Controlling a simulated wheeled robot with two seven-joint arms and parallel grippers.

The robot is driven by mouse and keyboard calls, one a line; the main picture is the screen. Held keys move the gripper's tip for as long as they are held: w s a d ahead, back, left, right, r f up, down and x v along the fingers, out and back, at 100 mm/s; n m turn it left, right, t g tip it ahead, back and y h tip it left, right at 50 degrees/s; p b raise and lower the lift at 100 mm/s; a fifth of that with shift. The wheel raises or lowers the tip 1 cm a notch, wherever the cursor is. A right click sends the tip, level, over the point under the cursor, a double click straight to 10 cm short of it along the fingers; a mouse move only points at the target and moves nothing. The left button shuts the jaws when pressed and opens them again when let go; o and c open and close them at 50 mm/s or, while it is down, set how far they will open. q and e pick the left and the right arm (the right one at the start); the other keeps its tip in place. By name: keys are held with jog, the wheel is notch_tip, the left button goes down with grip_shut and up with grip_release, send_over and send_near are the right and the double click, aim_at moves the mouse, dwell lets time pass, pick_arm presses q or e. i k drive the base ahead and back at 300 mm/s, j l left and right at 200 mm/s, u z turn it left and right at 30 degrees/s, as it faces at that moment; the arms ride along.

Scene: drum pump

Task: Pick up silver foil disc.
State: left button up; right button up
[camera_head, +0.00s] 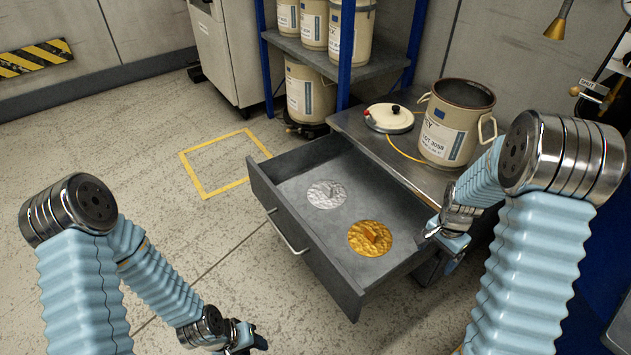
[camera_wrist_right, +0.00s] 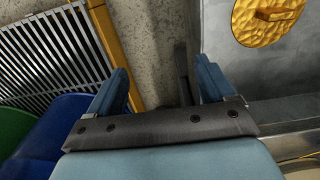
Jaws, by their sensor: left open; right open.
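The silver foil disc (camera_head: 326,194) lies flat in the open drawer (camera_head: 283,225), toward its far left part, with a small raised tab on top. A gold foil disc (camera_head: 370,238) lies nearer the front right of the same drawer; it also shows in the right wrist view (camera_wrist_right: 268,18). My right gripper (camera_head: 434,230) is at the drawer's right edge, beside the gold disc and apart from the silver one. In the right wrist view its two blue fingers (camera_wrist_right: 163,88) are apart and empty. My left gripper (camera_head: 262,342) is low at the bottom, left of the drawer, open and empty.
The open beige drum (camera_head: 452,130) and its cream lid (camera_head: 389,118) stand on the grey worktop above the drawer. A blue shelf rack (camera_head: 347,60) with several drums stands behind. Floor left of the drawer is clear, with a yellow outlined square (camera_head: 222,165).

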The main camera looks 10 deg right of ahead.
aim_at(326, 195)
jog(key=i+j, duration=0.55)
jog(key=i, duration=0.15)
jog(key=i+j, duration=0.5)
jog(key=i, duration=0.15)
